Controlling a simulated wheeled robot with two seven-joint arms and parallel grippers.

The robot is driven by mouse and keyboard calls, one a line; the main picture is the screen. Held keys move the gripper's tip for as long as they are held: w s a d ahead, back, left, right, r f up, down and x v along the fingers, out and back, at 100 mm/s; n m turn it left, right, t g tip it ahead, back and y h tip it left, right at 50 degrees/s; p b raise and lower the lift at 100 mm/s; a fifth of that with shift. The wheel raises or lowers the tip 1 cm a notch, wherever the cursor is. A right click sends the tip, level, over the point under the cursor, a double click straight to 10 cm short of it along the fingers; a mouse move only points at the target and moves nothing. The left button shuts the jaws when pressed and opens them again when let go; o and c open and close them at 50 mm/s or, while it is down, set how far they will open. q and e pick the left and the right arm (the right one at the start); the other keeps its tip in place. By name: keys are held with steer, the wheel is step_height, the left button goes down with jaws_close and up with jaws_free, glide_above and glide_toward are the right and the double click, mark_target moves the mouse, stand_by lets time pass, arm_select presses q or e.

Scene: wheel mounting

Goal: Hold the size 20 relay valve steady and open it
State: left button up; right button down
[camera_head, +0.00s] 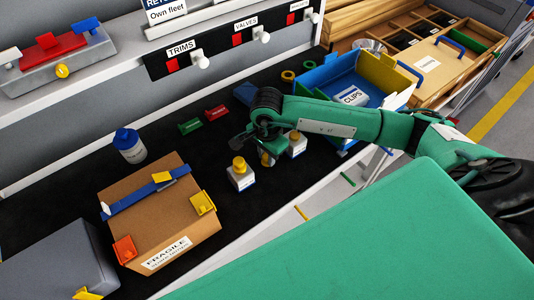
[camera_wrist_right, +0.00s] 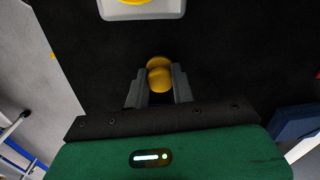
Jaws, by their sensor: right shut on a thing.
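A white relay valve with a yellow knob (camera_head: 241,176) stands upright on the black bench mat, just left of my right gripper. A second similar white valve (camera_head: 297,146) stands just right of the gripper. The size markings are too small to read. My right gripper (camera_head: 266,148) points down between them. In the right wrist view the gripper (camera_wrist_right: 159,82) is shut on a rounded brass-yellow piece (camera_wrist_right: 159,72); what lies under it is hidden. A white block with a yellow top (camera_wrist_right: 142,8) shows beyond the fingers, apart from them. My left gripper is in neither view.
A cardboard box (camera_head: 160,215) with coloured clamps stands at left, a blue-capped bottle (camera_head: 129,146) behind it. Red (camera_head: 216,112) and green (camera_head: 190,126) blocks lie behind the valves. A blue and yellow clips bin (camera_head: 350,75) stands back right. Black mat is free between box and blocks.

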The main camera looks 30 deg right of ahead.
steer(key=shift+f, duration=0.1)
steer(key=c, duration=1.2)
jaws_free()
steer(key=shift+c, duration=0.2)
steer(key=shift+o, duration=0.4)
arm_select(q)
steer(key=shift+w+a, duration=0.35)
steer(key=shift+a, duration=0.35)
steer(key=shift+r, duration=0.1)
